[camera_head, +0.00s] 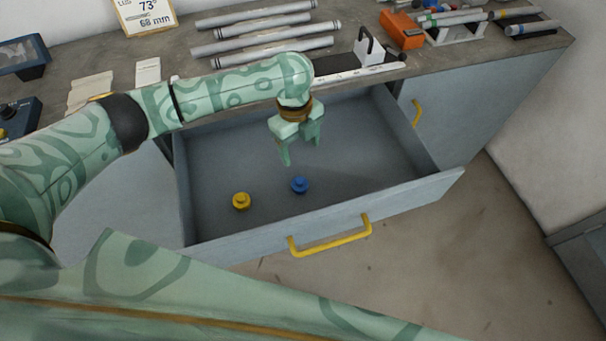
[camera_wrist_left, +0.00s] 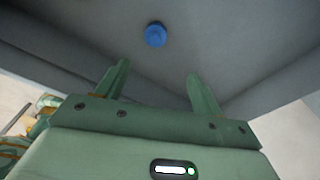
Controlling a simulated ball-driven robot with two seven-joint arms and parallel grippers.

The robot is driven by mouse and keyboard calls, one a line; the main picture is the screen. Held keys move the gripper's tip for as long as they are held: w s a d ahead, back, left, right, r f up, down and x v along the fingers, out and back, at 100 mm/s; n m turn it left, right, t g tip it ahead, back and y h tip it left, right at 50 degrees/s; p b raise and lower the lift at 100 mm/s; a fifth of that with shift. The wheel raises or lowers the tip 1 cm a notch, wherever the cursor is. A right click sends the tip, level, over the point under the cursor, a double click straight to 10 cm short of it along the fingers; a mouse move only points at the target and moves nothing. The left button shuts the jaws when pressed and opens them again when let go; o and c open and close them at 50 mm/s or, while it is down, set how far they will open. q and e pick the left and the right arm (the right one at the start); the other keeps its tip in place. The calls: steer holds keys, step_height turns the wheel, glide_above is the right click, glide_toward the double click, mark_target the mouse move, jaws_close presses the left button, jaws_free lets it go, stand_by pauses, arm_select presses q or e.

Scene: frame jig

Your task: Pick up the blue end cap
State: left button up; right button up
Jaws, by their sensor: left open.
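The blue end cap (camera_head: 299,185) stands on the floor of the open drawer (camera_head: 350,220), right of a yellow end cap (camera_head: 241,201). In the left wrist view the blue end cap (camera_wrist_left: 155,36) lies beyond the fingertips, between their lines and a little left of the middle. My left gripper (camera_head: 302,157) hangs over the drawer, open and empty, with its fingers pointing down. In the wrist view its two fingers (camera_wrist_left: 158,70) are spread apart, with clear space between them and the cap. My right gripper does not show.
The drawer's walls surround the caps, with a yellow handle (camera_head: 332,240) on its front. The worktop behind holds several grey tubes (camera_head: 265,32), an orange block (camera_head: 401,30) and a sign (camera_head: 146,14). The drawer floor on the right is clear.

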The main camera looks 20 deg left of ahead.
arm_select(q)
steer(key=b, duration=0.2)
glide_above(299, 181)
steer(key=f, duration=0.5)
steer(key=shift+w+d, duration=0.15)
steer(key=shift+w, duration=0.2)
step_height(299, 181, down, 3)
steer(key=shift+w+d+f+b, duration=0.1)
steer(key=shift+d+b, duration=0.05)
steer(key=shift+b, duration=0.25)
steer(key=shift+f, duration=0.35)
steer(key=f+b, duration=0.1)
steer(key=f, duration=0.2)
steer(key=f+b, duration=0.1)
steer(key=f, duration=0.1)
steer(key=shift+s+a+f+b, duration=0.1)
steer(key=shift+s+a+b, duration=0.15)
steer(key=shift+s+b, duration=0.1)
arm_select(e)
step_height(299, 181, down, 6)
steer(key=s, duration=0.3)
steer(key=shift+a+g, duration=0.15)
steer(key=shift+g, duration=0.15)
arm_select(q)
steer(key=c, duration=1)
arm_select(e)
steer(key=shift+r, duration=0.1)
